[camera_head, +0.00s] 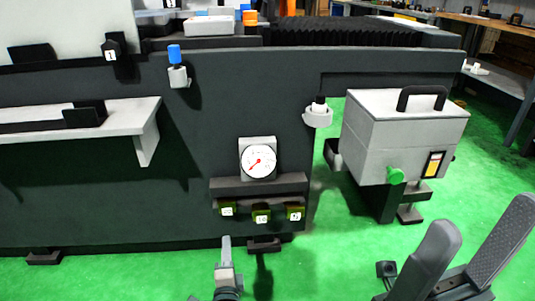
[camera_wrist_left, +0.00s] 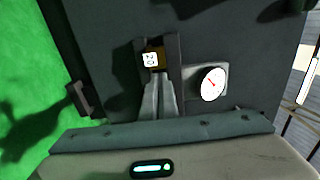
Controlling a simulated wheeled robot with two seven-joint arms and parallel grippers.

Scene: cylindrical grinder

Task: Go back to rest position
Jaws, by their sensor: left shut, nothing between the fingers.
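My left gripper (camera_head: 226,241) is at the bottom middle of the head view, in front of the dark machine, below and left of the dial gauge. Its grey fingers are together and empty. In the left wrist view its fingers (camera_wrist_left: 158,82) point toward a labelled block (camera_wrist_left: 152,58) in a dark holder. Whether they touch it I cannot tell.
The dark machine front (camera_head: 100,195) fills the left and middle. A dial gauge (camera_head: 258,161) sits above a shelf with small labelled blocks (camera_head: 261,213). A grey box (camera_head: 400,140) with a black handle stands right.

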